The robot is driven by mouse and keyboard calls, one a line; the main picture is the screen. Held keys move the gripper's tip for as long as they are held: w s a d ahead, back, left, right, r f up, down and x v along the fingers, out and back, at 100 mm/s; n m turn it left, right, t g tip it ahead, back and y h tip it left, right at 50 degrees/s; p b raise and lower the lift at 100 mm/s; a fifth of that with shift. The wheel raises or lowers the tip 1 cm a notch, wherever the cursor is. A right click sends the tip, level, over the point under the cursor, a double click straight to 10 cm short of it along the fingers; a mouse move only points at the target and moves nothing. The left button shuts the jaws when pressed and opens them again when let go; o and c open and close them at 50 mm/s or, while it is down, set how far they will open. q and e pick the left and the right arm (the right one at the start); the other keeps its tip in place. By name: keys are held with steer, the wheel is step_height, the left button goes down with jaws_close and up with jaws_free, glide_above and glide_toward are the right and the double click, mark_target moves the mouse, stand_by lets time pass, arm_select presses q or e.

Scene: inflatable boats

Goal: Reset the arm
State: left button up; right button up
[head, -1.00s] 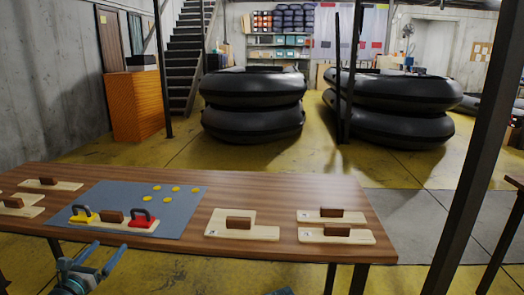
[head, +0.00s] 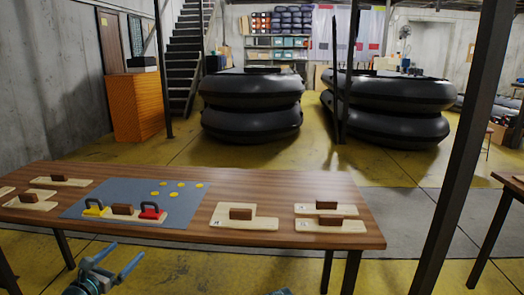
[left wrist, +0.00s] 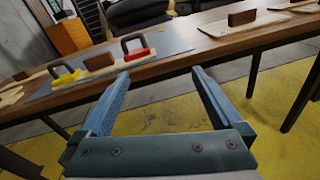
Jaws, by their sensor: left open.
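My left gripper (head: 129,250) is open and empty, over the floor in front of the table's near edge, apart from it. In the left wrist view my left gripper (left wrist: 160,75) shows its two fingers spread wide, with the table edge beyond. A small blue-grey piece (head: 282,292) at the bottom edge of the head view is probably part of my right arm; its fingers are hidden. The wooden table (head: 290,182) carries a grey mat (head: 190,213) with a board holding a yellow-based handle (head: 95,208), a brown block (head: 122,210) and a red-based handle (head: 151,212).
Pale boards with brown blocks lie at the table's left (head: 60,182) and right (head: 330,225). Several yellow discs (head: 178,184) lie on the mat. A dark post (head: 465,160) stands to the right. Stacked black inflatable boats (head: 250,105) are behind. Yellow floor in front is clear.

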arm_select(q)
steer(key=s+d+f+m+g+h+p, duration=0.15)
steer(key=d+m+g+p, duration=0.45)
steer(key=d+m, duration=0.6)
steer(key=s+d+m+g+h+p, duration=0.25)
steer(key=d+m+g+p, duration=0.35)
steer(key=d, duration=0.9)
steer(key=s+d+r+m+g+y+p, duration=0.2)
steer(key=s+d+m+y+p, duration=0.1)
steer(key=m, duration=0.5)
steer(key=s+d+r+m+g+y+p, duration=0.1)
steer(key=s+d+m+g+y+p, duration=0.2)
steer(key=s+m+y+p, duration=0.2)
steer(key=s+m+p, duration=0.2)
steer(key=s+m, duration=0.2)
steer(key=shift+s+d+r+m+y, duration=0.2)
steer(key=shift+s+r+m+y, duration=0.1)
steer(key=shift+s+r, duration=0.05)
